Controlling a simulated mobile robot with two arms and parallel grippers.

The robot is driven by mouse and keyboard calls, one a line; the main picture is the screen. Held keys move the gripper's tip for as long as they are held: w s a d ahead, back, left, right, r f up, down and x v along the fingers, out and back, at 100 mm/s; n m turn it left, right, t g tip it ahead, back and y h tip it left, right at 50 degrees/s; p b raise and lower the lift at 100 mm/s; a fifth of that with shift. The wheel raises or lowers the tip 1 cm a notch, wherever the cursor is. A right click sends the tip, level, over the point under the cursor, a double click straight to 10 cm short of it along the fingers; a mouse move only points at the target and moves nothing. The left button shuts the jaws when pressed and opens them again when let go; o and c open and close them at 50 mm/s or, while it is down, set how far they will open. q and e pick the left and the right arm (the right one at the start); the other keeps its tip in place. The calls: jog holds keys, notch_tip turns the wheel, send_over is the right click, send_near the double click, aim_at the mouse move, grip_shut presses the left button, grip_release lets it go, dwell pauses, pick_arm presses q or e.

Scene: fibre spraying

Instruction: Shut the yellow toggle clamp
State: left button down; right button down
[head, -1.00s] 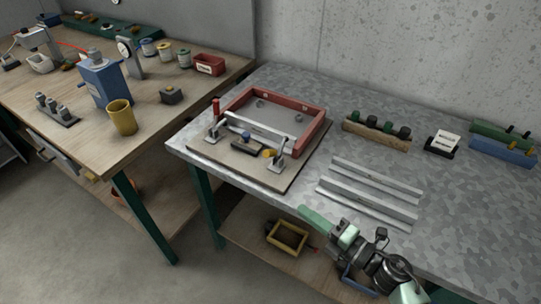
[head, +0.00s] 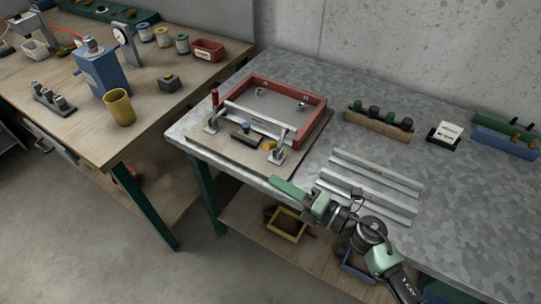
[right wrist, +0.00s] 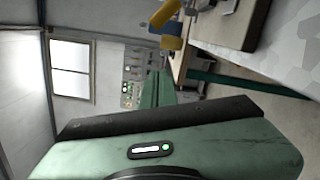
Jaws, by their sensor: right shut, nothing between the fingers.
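The yellow toggle clamp (head: 279,153) stands at the front right corner of the wooden fixture board (head: 232,158). Its yellow handle (head: 269,145) is low, to the left of its metal upright. I cannot tell whether the clamp is shut. My right gripper (head: 284,187) is shut and empty in the head view, in front of the board's front right corner and apart from the clamp. Its green housing (right wrist: 165,150) fills the bottom of the right wrist view, and its fingertips are hard to make out there. My left gripper is not in view.
A red-handled clamp (head: 214,99) stands upright at the board's left, beside the red frame (head: 316,112). Metal angle bars (head: 375,180) lie right of the board. A rack with dark knobs (head: 379,124) stands behind them. A yellow bin (head: 286,224) is on the lower shelf.

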aim_at(274, 144)
jog(key=w+a+r+p, duration=0.1)
jog(key=w+a+p, duration=0.1)
jog(key=w, duration=0.4)
jog(key=shift+a+r, duration=0.25)
jog(key=shift+a, duration=0.05)
jog(key=shift+w, duration=0.1)
